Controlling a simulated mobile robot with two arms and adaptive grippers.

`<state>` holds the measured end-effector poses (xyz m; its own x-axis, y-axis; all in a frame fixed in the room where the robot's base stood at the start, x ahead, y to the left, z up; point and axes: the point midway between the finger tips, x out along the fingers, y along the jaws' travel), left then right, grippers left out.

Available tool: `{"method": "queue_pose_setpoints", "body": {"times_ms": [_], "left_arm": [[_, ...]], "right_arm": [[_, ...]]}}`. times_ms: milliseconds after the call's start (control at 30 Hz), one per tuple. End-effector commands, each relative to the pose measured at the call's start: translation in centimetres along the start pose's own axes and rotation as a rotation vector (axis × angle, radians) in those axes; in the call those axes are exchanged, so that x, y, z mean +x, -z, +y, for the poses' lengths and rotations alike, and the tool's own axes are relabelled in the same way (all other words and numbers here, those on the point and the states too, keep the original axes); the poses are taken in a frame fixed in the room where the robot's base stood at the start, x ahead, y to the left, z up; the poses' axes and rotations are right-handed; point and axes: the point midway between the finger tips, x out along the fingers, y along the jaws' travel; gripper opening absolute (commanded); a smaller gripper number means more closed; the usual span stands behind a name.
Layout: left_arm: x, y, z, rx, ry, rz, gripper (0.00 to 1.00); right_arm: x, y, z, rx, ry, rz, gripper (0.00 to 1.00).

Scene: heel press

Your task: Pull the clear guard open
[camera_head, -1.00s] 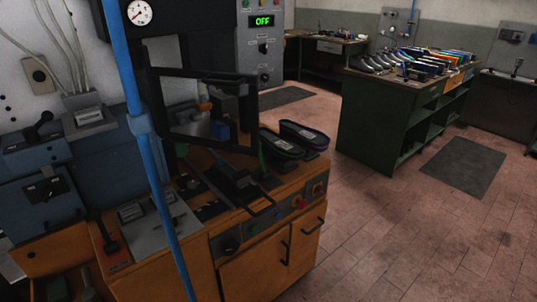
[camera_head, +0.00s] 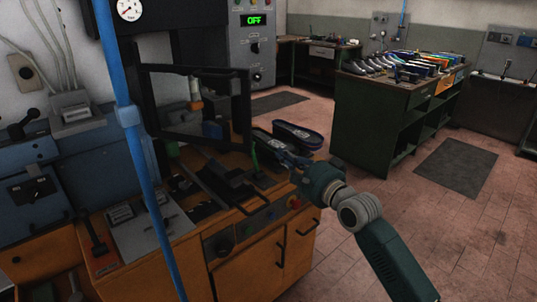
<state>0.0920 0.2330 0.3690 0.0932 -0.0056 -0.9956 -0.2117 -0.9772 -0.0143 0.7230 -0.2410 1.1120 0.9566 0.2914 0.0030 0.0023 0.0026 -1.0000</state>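The clear guard (camera_head: 196,70) is a black-framed see-through panel on the press, standing above the orange bench at the picture's middle left. My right gripper (camera_head: 283,156) reaches in from the lower right over the bench's right edge, below and right of the guard's frame and apart from it. Its fingers are small and dark against the shoes behind, so I cannot tell whether they are open or shut. My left gripper is not in view.
Two dark shoes (camera_head: 298,136) stand on the orange bench (camera_head: 256,268) just behind my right gripper. A blue pipe (camera_head: 139,167) runs upright in front at the left. A control cabinet shows a green OFF display (camera_head: 254,20). A green shoe bench (camera_head: 372,127) stands farther right, with open floor before it.

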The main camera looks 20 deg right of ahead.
Motion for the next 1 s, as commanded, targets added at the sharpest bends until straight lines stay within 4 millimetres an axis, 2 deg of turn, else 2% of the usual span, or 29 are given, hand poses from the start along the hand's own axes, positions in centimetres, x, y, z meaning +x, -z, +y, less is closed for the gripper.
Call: {"method": "queue_pose_setpoints", "body": {"times_ms": [167, 400, 600, 800, 1000], "left_arm": [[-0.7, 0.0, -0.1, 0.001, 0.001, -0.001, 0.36], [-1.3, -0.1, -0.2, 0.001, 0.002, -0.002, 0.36], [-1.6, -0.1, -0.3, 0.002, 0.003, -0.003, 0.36], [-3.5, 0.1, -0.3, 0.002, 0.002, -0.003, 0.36], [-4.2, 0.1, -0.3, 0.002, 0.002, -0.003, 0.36]], "right_arm": [[2.5, 0.0, -0.2, 0.000, -0.001, 0.001, 0.00], [7.0, 0.1, -0.1, -0.001, -0.002, 0.002, 0.00], [9.8, 0.1, 0.0, -0.003, -0.002, 0.002, 0.00], [8.1, -2.0, -0.1, 0.000, -0.003, 0.000, 0.00], [7.2, -2.9, 0.1, -0.002, -0.003, 0.002, 0.00]]}}
